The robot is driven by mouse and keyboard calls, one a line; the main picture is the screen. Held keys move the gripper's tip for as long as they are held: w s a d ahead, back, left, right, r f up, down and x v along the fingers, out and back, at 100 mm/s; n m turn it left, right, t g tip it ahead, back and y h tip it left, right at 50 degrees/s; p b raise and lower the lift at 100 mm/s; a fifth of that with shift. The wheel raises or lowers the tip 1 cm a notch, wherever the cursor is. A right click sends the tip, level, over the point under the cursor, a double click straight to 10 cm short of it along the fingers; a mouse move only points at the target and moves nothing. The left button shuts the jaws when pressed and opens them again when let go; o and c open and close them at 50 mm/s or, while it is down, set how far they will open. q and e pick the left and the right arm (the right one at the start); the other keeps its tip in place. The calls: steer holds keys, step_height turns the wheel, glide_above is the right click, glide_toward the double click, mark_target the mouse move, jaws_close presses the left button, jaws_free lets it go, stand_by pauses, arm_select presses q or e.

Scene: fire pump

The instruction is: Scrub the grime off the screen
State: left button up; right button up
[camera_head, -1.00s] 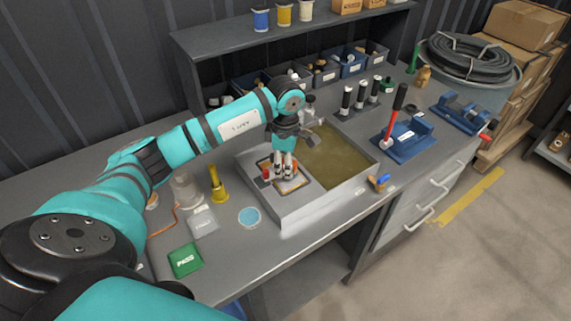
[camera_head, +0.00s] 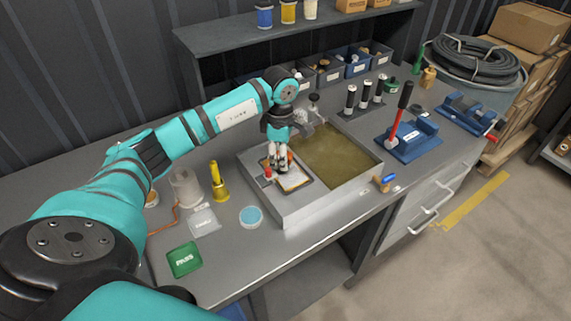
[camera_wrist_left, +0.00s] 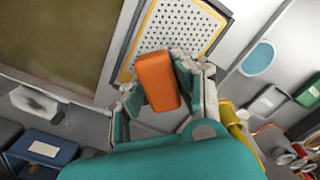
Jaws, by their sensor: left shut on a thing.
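The screen (camera_wrist_left: 207,24) is a perforated light plate in a yellow and dark frame; it also shows in the head view (camera_head: 297,182). It lies on the left part of the metal sink unit. My left gripper (camera_head: 280,168) is over the screen's left part. In the left wrist view the gripper (camera_wrist_left: 160,95) is shut on an orange block-like scrubber (camera_wrist_left: 157,80). The scrubber is at the screen's edge in that view; I cannot tell whether it touches. The visible holes look dark on a pale plate, and remaining grime is hard to tell. My right gripper is not in view.
A basin of murky brown water (camera_head: 335,155) is right of the screen. A yellow bottle (camera_head: 219,183), a blue round dish (camera_head: 251,216) and a green PASS pad (camera_head: 184,260) stand to the left. A blue press with a red lever (camera_head: 408,140) stands to the right.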

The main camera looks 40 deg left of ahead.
mark_target(288, 175)
arm_select(q)
steer(key=shift+w+a+f, duration=0.1)
steer(key=shift+a+f, duration=0.05)
steer(key=shift+a, duration=0.05)
steer(key=shift+s+d+f, duration=0.1)
steer(key=shift+s+d, duration=0.15)
steer(key=shift+d, duration=0.4)
steer(key=shift+s+d+r, duration=0.1)
steer(key=shift+s+d, duration=0.2)
steer(key=shift+d, duration=0.3)
steer(key=shift+s+d+f, duration=0.1)
steer(key=shift+s+d, duration=0.15)
steer(key=shift+d, duration=0.4)
steer(key=shift+r+p, duration=1.75)
steer(key=shift+r, duration=1.25)
step_height(288, 175, up, 3)
steer(key=shift+p, duration=0.75)
